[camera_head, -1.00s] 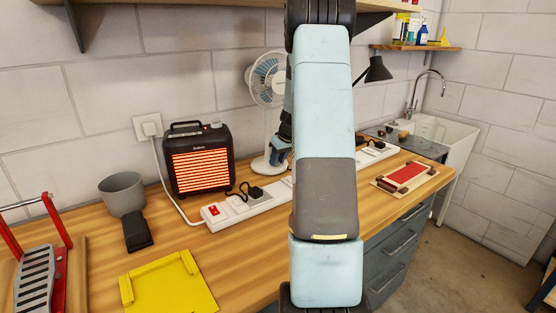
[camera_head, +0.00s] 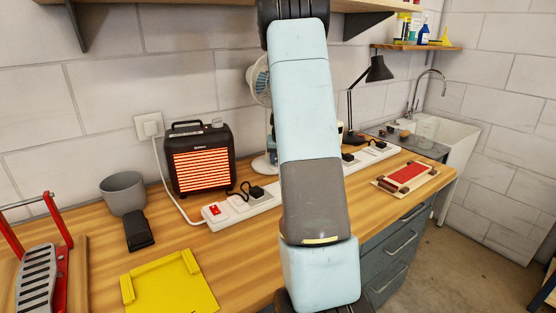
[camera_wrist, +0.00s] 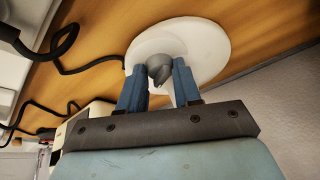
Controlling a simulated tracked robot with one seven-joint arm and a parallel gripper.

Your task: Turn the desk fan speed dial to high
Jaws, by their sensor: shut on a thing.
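The white desk fan (camera_head: 262,82) stands at the back of the bench, mostly hidden behind my arm in the head view. In the wrist view its round white base (camera_wrist: 205,40) rests on the wood. A grey speed dial (camera_wrist: 159,68) sits on the fan's base. My gripper (camera_wrist: 160,75) has its two blue fingers on either side of the dial and is shut on it. The dial's setting marks cannot be read. In the head view my gripper is hidden behind my arm.
A glowing heater (camera_head: 201,158) stands left of the fan. A long white power strip (camera_head: 240,204) with plugs and black cords lies in front of the fan. A black desk lamp (camera_head: 376,70) stands to the right. A yellow tray (camera_head: 168,283) lies at the front left.

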